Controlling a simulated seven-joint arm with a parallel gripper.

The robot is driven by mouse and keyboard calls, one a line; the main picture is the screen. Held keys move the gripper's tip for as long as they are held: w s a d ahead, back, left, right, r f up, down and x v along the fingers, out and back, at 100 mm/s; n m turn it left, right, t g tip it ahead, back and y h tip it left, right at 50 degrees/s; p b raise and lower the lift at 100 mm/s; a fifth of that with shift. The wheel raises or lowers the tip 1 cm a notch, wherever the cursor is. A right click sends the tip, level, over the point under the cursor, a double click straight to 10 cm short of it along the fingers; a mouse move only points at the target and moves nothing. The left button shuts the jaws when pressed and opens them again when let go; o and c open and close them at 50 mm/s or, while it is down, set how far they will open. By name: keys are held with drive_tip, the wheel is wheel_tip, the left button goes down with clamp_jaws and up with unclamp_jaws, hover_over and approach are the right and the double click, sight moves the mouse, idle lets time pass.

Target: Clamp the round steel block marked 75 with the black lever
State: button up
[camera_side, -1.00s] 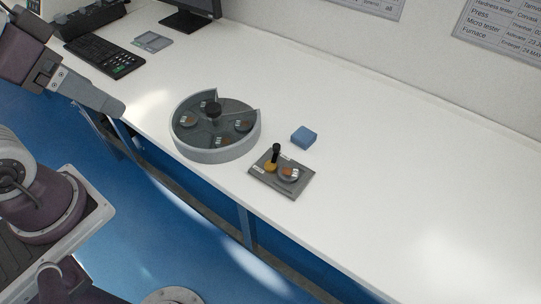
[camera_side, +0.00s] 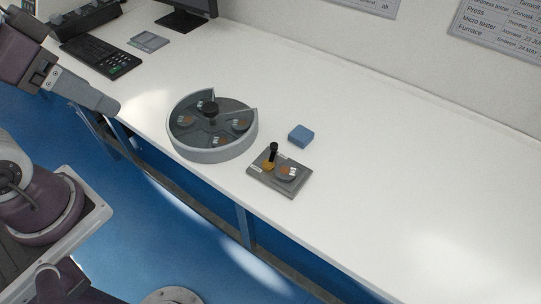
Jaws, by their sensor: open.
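A dark grey clamp plate (camera_side: 263,184) lies on the white table near its front edge. A black lever (camera_side: 273,148) with a yellow base (camera_side: 268,164) stands upright at its left. A round steel block (camera_side: 285,174) with an orange mark and a pale label sits on the plate, right of the lever. Its number is too small to read. I cannot tell whether the lever's foot touches the block. My gripper (camera_side: 112,107) is at the upper left, over the table's front edge, far from the plate. It is open, with nothing seen in it.
A round grey tray (camera_side: 212,155) with a black central knob (camera_side: 210,108) and several round blocks stands left of the plate. A blue box (camera_side: 301,136) lies behind the plate. A keyboard (camera_side: 101,58) is at the far left. The table's right side is clear.

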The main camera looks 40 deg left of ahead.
drive_tip(key=w+m, duration=0.1)
drive_tip(key=w, duration=0.2)
drive_tip(key=w+d+m+g, duration=0.1)
drive_tip(key=w, duration=0.3)
drive_tip(key=w+m, duration=0.2)
drive_tip(key=w, duration=0.2)
drive_tip(key=shift+w+d+r+g, duration=0.1)
drive_tip(key=shift+d+r+g, duration=0.2)
drive_tip(key=shift+d+g, duration=0.1)
drive_tip(key=c, duration=0.4)
drive_tip(key=m+g, duration=0.3)
drive_tip(key=m, duration=0.6)
hover_over(274, 145)
drive_tip(key=a, duration=0.1)
wheel_tip(274, 145, down, 20)
drive_tip(key=shift+m+g, duration=0.3)
drive_tip(key=shift+g, duration=0.1)
drive_tip(key=f, duration=0.7)
drive_tip(key=d+f, duration=0.1)
drive_tip(key=f, duration=0.3)
drive_tip(key=shift+f, duration=0.35)
clamp_jaws()
